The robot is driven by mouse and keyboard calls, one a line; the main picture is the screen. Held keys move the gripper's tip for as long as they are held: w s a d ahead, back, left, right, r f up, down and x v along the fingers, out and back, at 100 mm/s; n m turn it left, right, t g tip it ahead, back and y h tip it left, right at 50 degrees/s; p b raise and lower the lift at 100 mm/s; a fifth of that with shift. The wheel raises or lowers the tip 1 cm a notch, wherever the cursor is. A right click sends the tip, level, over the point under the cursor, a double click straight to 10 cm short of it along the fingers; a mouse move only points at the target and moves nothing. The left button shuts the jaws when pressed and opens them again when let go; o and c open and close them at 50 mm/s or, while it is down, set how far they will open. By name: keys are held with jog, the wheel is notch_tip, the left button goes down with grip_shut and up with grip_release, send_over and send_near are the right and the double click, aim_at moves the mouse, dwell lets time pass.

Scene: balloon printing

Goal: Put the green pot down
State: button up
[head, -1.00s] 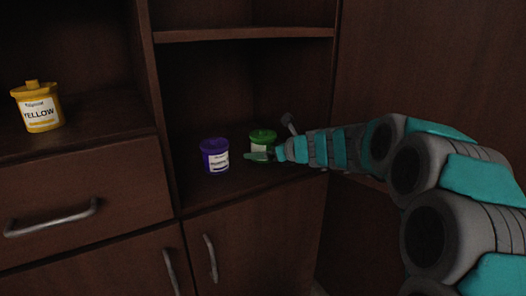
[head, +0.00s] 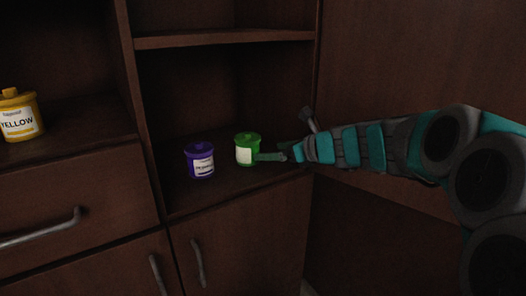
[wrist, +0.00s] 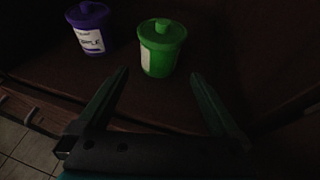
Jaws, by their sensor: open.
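The green pot (head: 245,150) stands upright on the cabinet's lower shelf, with its lid on and a white label. It also shows in the wrist view (wrist: 160,50), beyond my fingertips. My gripper (head: 272,157) is open, with its fingers spread apart in the wrist view (wrist: 157,75). Nothing is between the fingers, and a gap shows between them and the pot in the wrist view. In the head view one fingertip overlaps the pot's lower right edge; the other finger is hard to make out.
A purple pot (head: 200,160) stands on the same shelf, left of the green pot. A yellow pot (head: 19,115) stands on the surface at far left. A divider (head: 138,110) separates the two compartments. The cabinet's side wall is close on the right.

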jog(key=shift+s+d+r, duration=0.2)
jog(key=shift+s+d, duration=0.1)
jog(key=shift+s, duration=0.05)
jog(key=s+a+f+n+g+h, duration=0.1)
jog(key=s+f+n+g, duration=0.1)
jog(key=s+f+n, duration=0.45)
jog(key=s+f+n+g+h, duration=0.1)
jog(key=s+n+g, duration=0.25)
jog(key=s, duration=0.65)
jog(key=s+a+f+n+g+h, duration=0.1)
jog(key=s+f+n+g+h, duration=0.1)
jog(key=s+f+n, duration=0.35)
jog(key=s+d+f+n+g+h, duration=0.1)
jog(key=s+d+n, duration=0.4)
jog(key=s, duration=0.6)
jog(key=s+d+f+n+g+h, duration=0.2)
jog(key=s+d+f+n+h, duration=0.2)
jog(key=s+d, duration=0.5)
jog(key=shift+s+d+n+h, duration=0.45)
jog(key=shift+s+n, duration=0.5)
jog(key=shift+s, duration=0.25)
jog(key=shift+a+f+g, duration=0.1)
jog(key=shift+g, duration=0.15)
jog(key=shift+c, duration=0.2)
